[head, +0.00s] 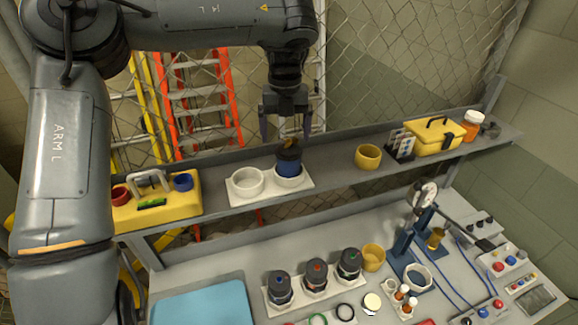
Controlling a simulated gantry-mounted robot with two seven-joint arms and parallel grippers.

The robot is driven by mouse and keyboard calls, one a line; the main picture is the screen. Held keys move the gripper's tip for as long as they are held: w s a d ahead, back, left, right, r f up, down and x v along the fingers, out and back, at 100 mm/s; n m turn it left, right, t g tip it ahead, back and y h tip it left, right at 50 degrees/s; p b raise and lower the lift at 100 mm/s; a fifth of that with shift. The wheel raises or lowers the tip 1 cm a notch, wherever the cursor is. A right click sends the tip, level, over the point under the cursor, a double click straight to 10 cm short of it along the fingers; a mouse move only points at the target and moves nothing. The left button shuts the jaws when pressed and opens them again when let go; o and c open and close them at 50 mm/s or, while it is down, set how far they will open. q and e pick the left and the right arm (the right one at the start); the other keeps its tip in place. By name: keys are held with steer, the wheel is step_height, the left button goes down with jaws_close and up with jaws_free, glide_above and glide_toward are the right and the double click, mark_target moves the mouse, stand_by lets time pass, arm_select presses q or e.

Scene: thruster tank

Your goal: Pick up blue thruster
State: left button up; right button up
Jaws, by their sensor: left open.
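A blue thruster (289,162) with a dark top stands upright in the right cup of a white two-cup holder (268,190) on the shelf. The left cup of that holder is empty. My left gripper (286,132) hangs above the blue thruster, pointing down, with its two fingers apart. The fingers look to be around or just above the thruster's top; I cannot tell whether they touch it. My right gripper is not in view.
The shelf (330,175) also bears a yellow case (190,202), a yellow cup (368,156) and a yellow toolbox (433,137). Several dark thrusters (316,277) stand in a white rack on the table below. A chain-link fence (410,60) rises behind.

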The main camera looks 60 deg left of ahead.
mark_target(289, 140)
arm_select(q)
steer(key=shift+w+d+f+p, duration=0.15)
steer(key=shift+f+p, duration=0.05)
steer(key=shift+f, duration=1.2)
steer(key=shift+w+d+f+p, duration=0.1)
steer(key=shift+w+f+p, duration=0.05)
steer(key=shift+f, duration=1.2)
steer(key=c, duration=1.6)
